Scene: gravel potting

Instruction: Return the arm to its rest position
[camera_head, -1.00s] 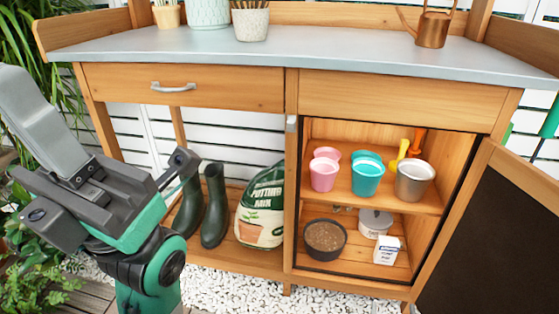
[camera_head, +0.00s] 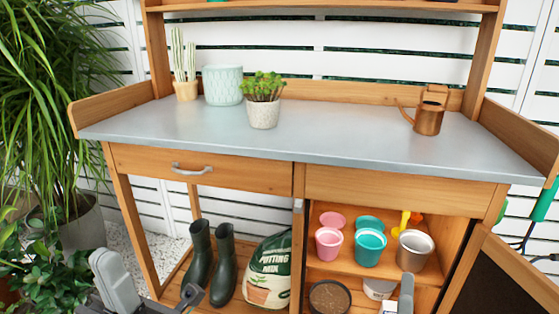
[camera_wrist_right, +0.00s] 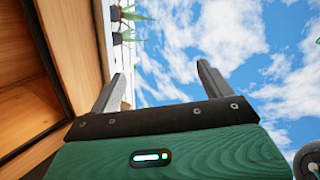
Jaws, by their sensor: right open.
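My left gripper (camera_head: 152,290) shows at the bottom left of the head view, its two grey fingers apart and nothing seen between them. Most of that arm is below the frame. A grey finger of my right gripper (camera_head: 405,294) rises at the bottom right, in front of the open cupboard's lower shelf. In the right wrist view the right gripper (camera_wrist_right: 160,88) is open and empty, its two fingers wide apart against sky and the bench's wooden side.
The grey bench top (camera_head: 330,133) holds a cactus pot (camera_head: 186,90), a patterned planter (camera_head: 222,86), a succulent pot (camera_head: 263,113) and a copper watering can (camera_head: 429,119). Its middle is clear. The cupboard door (camera_head: 500,285) stands open at right. Boots (camera_head: 223,265) stand below.

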